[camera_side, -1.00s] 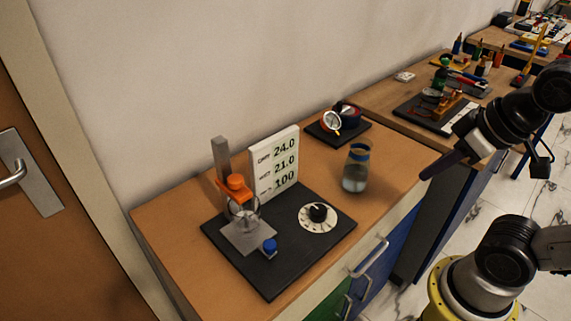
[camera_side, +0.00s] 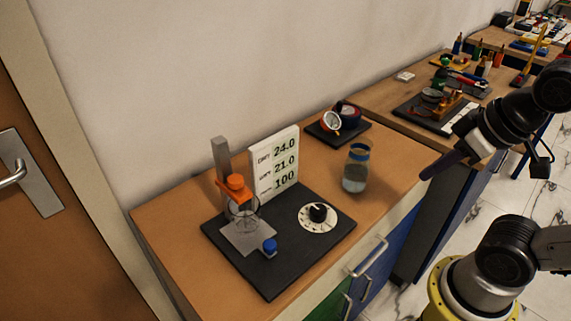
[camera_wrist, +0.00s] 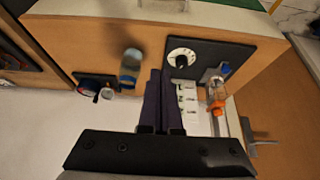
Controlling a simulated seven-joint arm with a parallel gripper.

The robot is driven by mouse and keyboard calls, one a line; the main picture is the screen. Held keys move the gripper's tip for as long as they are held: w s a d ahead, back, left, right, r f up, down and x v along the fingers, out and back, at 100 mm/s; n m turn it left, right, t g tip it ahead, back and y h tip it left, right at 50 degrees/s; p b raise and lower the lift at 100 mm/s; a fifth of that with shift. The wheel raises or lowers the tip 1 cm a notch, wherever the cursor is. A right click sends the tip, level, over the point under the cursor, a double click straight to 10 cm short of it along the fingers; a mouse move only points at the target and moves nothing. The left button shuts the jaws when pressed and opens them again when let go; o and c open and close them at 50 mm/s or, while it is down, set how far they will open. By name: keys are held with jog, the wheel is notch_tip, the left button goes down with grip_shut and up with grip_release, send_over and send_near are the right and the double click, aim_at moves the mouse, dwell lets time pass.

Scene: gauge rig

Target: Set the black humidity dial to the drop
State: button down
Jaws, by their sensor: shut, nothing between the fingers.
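The black humidity dial (camera_side: 318,212) is a round knob on a white disc with marks around its edge. It sits on the right part of a black base plate (camera_side: 282,270); the dial also shows in the wrist view (camera_wrist: 181,60). Which mark the knob points at is too small to tell. My gripper (camera_side: 426,175) is shut and empty, off to the right of the plate and apart from the dial. In the wrist view its dark fingers (camera_wrist: 160,75) lie together, with the dial beyond their tips.
A white board (camera_side: 274,165) reading 24.0, 21.0 and 100 stands behind the dial. An orange-clamped stand (camera_side: 234,187) and a blue knob (camera_side: 269,246) are on the plate's left. A glass jar (camera_side: 356,170) stands right of the plate. Two round gauges (camera_side: 338,120) sit behind it.

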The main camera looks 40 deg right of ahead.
aim_at(319, 209)
dwell(0.4)
